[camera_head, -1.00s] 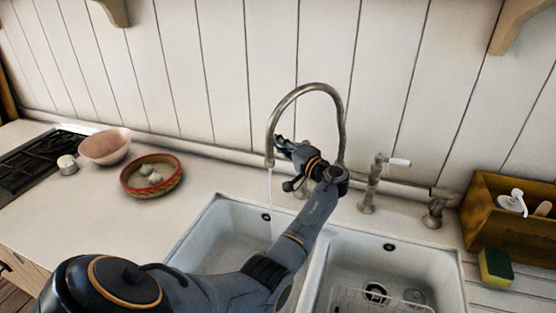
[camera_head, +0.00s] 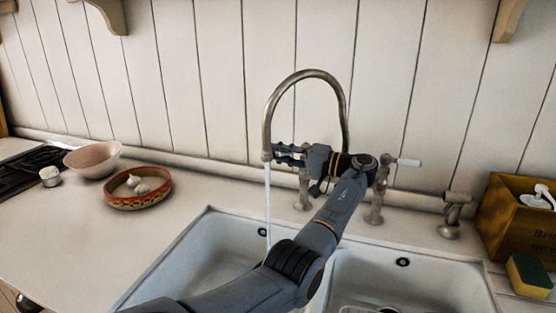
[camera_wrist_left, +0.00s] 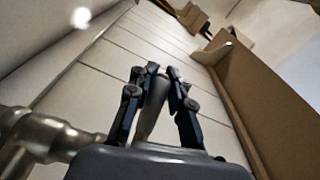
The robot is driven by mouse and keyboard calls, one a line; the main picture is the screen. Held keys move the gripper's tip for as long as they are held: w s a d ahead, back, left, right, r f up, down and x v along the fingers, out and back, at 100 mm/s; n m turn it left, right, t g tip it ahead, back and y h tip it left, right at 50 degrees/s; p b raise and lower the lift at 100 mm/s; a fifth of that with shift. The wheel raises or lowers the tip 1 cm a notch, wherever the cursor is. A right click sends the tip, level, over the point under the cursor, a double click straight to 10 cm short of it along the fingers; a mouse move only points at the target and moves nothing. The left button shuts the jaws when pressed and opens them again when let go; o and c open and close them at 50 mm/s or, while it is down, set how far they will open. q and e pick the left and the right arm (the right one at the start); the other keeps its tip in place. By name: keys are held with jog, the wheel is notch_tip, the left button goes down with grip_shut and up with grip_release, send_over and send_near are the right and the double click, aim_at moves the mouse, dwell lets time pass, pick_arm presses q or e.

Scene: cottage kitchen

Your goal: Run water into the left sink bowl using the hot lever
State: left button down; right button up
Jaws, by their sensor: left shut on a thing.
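The tall curved faucet (camera_head: 308,73) stands behind the sink, and a thin stream of water (camera_head: 268,200) falls from its spout into the left sink bowl (camera_head: 222,247). My left gripper (camera_head: 279,154) is beside the spout, above the left tap valve (camera_head: 304,190). In the left wrist view its fingers (camera_wrist_left: 158,75) are shut on a pale, tapered handle (camera_wrist_left: 152,108), which looks like the hot lever. In the head view the gripper hides that lever. The right tap valve (camera_head: 376,198) has a white lever (camera_head: 408,162) pointing right. My right gripper is not in view.
The right sink bowl (camera_head: 425,285) is partly cut off below. A wooden box (camera_head: 500,225) and a sponge (camera_head: 530,274) stand at the right. A patterned bowl with garlic (camera_head: 138,203) and a pink bowl (camera_head: 93,160) stand on the left counter. A plank wall is close behind.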

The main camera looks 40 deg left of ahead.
pick_arm(q)
jog(key=shift+d+f, duration=0.1)
jog(key=shift+f, duration=0.15)
jog(key=c, duration=1.3)
grip_release()
jog(key=shift+o, duration=0.6)
jog(key=shift+w+d, duration=0.1)
jog(key=shift+w, duration=0.05)
jog(key=shift+r, duration=0.1)
jog(key=v, duration=0.7)
jog(key=shift+d, duration=0.25)
jog(key=shift+w, duration=0.1)
jog(key=shift+c, duration=0.5)
